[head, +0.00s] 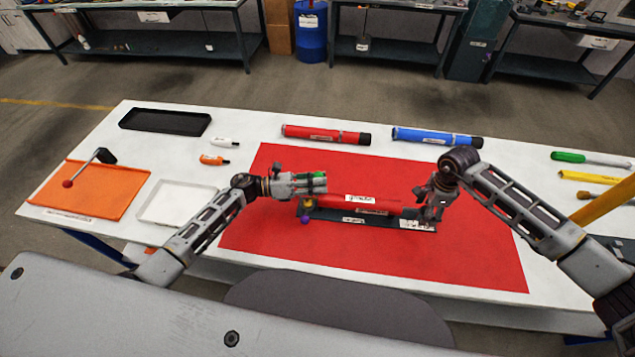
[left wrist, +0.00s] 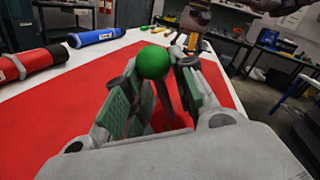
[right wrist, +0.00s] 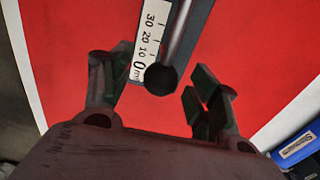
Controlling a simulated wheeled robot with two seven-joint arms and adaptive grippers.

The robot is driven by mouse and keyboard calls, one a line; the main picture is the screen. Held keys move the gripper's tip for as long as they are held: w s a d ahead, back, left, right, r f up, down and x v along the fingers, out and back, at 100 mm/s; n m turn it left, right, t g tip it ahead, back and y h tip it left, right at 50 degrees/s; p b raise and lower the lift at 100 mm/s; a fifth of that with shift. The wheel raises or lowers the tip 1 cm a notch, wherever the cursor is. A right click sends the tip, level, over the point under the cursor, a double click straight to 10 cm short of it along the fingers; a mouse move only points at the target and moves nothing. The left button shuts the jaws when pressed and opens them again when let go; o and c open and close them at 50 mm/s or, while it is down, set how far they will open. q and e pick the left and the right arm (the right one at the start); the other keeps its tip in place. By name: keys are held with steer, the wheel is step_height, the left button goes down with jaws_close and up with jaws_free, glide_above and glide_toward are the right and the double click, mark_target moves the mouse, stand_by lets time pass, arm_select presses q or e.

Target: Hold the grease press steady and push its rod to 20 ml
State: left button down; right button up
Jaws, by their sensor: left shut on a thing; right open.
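The grease press (head: 378,203) has a red barrel on a dark base (head: 340,214) on the red mat. Yellow and purple balls (head: 305,221) show at its left end. My left gripper (head: 318,183) is at that end, shut on part of the press. In the left wrist view a green ball (left wrist: 153,62) on a grey stem stands between its fingers; the exact grip is hidden. My right gripper (head: 425,207) is at the right end, open. In the right wrist view the rod's dark round end (right wrist: 160,80) lies between its parted fingers, beside the scale plate (right wrist: 148,45) near the 0 ml mark.
Behind the press lie a red tube (head: 325,134) and a blue tube (head: 436,138). Tools, including a green-handled one (head: 590,159), lie at the right. The mat is otherwise clear.

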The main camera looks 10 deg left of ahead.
steer(key=shift+r, duration=3.15)
arm_select(q)
steer(key=c, duration=1.1)
jaws_free()
steer(key=v, duration=1.2)
steer(key=shift+s, duration=0.1)
arm_select(e)
steer(key=shift+f, duration=0.1)
